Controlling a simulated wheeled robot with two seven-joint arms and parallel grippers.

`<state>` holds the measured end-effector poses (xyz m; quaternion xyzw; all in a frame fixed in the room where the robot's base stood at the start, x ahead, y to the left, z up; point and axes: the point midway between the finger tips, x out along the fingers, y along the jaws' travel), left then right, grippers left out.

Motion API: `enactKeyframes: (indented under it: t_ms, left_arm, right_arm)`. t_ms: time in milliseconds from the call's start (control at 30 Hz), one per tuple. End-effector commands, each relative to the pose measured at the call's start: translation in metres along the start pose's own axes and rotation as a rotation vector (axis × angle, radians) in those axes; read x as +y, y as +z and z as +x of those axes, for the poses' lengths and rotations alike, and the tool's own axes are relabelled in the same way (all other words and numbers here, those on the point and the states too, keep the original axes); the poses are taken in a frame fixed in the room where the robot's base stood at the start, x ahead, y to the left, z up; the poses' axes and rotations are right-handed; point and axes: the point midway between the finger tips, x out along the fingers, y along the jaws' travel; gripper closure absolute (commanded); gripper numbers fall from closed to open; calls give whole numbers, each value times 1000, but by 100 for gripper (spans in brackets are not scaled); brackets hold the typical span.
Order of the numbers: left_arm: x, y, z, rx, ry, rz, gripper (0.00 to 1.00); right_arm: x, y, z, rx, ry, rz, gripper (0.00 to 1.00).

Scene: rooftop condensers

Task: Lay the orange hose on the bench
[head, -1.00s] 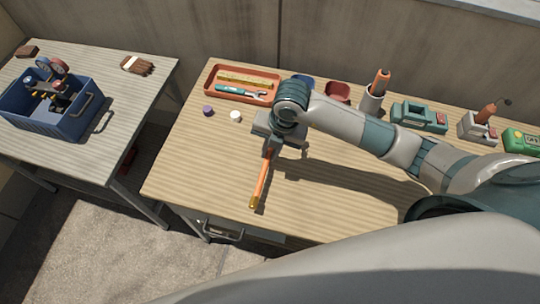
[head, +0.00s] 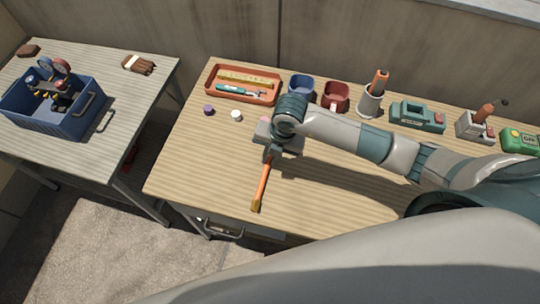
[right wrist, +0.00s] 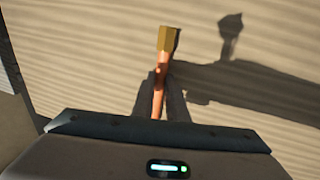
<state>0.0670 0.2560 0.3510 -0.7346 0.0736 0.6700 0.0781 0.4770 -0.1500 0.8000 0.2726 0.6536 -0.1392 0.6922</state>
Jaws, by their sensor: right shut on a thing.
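The orange hose (head: 264,184) with a brass end fitting is in my right gripper (head: 272,154), which points down over the bench (head: 330,196). In the head view the hose sticks out from the jaws toward the bench's front edge. In the right wrist view the hose (right wrist: 158,88) runs between the two dark fingers (right wrist: 160,95), its brass fitting (right wrist: 168,39) beyond the tips. The wrist view shows shadows on the bench beside it; I cannot tell if the hose touches the surface. Its other end is hidden by the gripper. My left gripper is not in view.
An orange tray (head: 243,98) with tools, blue bin (head: 301,87), red bin (head: 336,96), and grey cup (head: 369,103) line the back. Purple (head: 209,110) and white (head: 236,115) caps lie at left. A side table (head: 95,155) holds a blue toolbox (head: 62,122). The bench's front middle is clear.

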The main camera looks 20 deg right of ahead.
Motion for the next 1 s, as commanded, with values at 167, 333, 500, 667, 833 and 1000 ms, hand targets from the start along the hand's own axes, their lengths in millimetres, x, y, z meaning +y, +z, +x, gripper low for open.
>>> enactKeyframes:
  t_ms: [167, 333, 500, 667, 833, 1000]
  left_arm:
    - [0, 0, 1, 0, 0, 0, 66]
    - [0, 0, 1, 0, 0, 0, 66]
    - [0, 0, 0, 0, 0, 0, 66]
    - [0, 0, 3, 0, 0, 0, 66]
    - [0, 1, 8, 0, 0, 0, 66]
    - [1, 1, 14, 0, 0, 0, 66]
  right_arm:
    - [0, 0, 1, 0, 0, 0, 69]
    - [0, 0, 1, 0, 0, 0, 69]
    - [0, 0, -1, 0, 0, 0, 69]
    - [1, 1, -11, -1, 2, 0, 69]
    - [1, 1, -33, -2, 4, -2, 69]
    - [0, 1, -64, -4, 3, -2, 69]
